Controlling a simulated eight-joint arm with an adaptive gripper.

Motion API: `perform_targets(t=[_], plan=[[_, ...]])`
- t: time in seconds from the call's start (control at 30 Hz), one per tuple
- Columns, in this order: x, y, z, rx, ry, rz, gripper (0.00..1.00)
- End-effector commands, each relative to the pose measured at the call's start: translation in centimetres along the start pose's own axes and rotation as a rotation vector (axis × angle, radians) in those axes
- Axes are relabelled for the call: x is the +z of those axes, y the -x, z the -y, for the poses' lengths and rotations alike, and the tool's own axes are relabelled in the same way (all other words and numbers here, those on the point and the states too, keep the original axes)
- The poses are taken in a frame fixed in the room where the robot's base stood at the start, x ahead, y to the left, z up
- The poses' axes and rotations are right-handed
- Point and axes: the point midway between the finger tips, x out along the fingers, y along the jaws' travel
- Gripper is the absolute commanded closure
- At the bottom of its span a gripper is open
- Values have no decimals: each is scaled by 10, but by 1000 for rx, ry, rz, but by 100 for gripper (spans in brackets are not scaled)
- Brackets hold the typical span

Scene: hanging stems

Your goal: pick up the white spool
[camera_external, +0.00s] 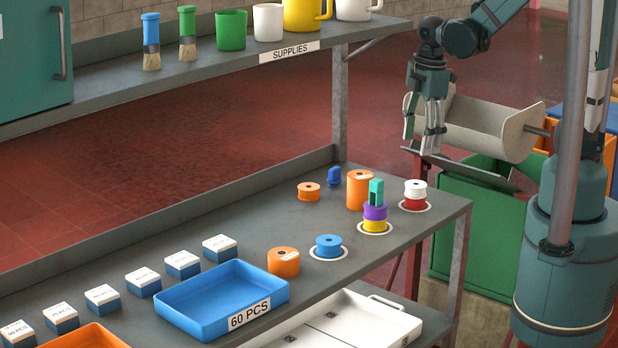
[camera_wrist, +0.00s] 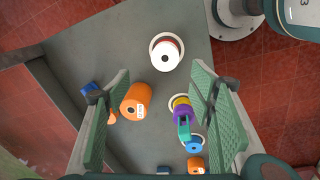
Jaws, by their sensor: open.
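The white spool (camera_external: 416,187) sits on top of a red spool (camera_external: 415,203), stacked upright within a white ring near the right end of the bench. In the wrist view the white spool (camera_wrist: 166,58) is seen from above, near the top centre, and mostly covers the red one. My gripper (camera_external: 422,143) is open and empty, pointing down, well above the bench. In the wrist view its two fingers stand wide apart, and the white spool shows just beyond the gap between the fingertips (camera_wrist: 160,82).
A stack of purple (camera_external: 375,211) and yellow spools with a green clip-like piece on top stands close by. A tall orange cylinder (camera_external: 360,190) is beside it. A blue spool (camera_external: 328,246) and a blue tray (camera_external: 221,302) lie further left. A supplies shelf (camera_external: 200,67) hangs above.

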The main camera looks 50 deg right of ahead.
Motion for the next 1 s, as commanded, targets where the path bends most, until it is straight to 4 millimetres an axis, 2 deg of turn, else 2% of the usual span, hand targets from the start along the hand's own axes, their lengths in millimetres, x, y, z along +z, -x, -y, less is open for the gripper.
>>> perform_targets(t=[0.2, 0.4, 1.0], plan=[[-2, -28, 1, -60, 151, 18, 46], [-3, -43, 3, -95, 238, 25, 46], [-2, -49, 4, -106, 263, 27, 46]])
